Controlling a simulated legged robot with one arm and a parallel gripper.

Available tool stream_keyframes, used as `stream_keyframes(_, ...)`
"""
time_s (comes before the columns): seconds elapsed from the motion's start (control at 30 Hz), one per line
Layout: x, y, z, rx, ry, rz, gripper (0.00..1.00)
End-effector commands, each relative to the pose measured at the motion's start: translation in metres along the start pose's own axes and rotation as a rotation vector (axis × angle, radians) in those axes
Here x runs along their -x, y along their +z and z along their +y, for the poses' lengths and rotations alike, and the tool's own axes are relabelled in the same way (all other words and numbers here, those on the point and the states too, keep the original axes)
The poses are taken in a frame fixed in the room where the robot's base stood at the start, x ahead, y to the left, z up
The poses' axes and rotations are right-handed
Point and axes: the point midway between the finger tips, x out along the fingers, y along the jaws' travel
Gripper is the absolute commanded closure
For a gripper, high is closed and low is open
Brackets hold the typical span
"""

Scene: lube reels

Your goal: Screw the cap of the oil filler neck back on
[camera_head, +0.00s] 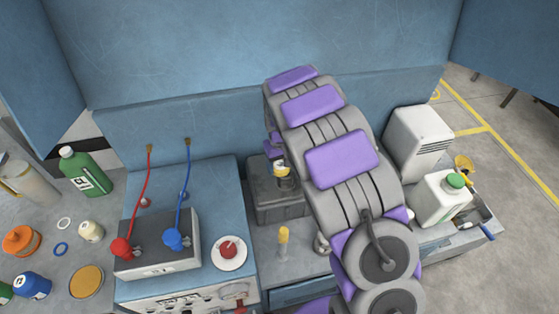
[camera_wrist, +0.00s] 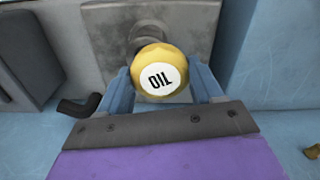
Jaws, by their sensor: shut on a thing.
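In the wrist view the yellow cap (camera_wrist: 160,72) with its white OIL label sits between the two blue fingers of my gripper (camera_wrist: 160,85), which is shut on it. Behind the cap, the grey round filler neck (camera_wrist: 150,32) rises from a grey block (camera_wrist: 190,30). The cap overlaps the neck in this view, so I cannot tell whether they touch. In the head view a small yellow part (camera_head: 281,169) shows at the grey block (camera_head: 263,195), beside my arm. My arm hides most of my gripper there.
A grey unit with red and blue cables (camera_head: 157,245) stands left on the bench. A yellow-topped post (camera_head: 283,240) stands in front of the block. A white jug (camera_head: 440,198) with a green cap is at right. A blue back panel (camera_head: 180,125) rises behind the bench.

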Motion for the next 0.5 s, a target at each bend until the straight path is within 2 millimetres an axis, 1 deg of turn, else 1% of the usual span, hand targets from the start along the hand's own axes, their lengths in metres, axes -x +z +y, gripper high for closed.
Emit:
stream_keyframes(0.07,-0.002,0.002,0.005,-0.003,-0.005,0.0,0.69)
stream_keyframes(0.17,-0.003,0.003,0.006,-0.004,-0.006,0.001,0.69)
stream_keyframes(0.5,-0.005,-0.003,-0.006,-0.001,0.007,-0.001,0.69)
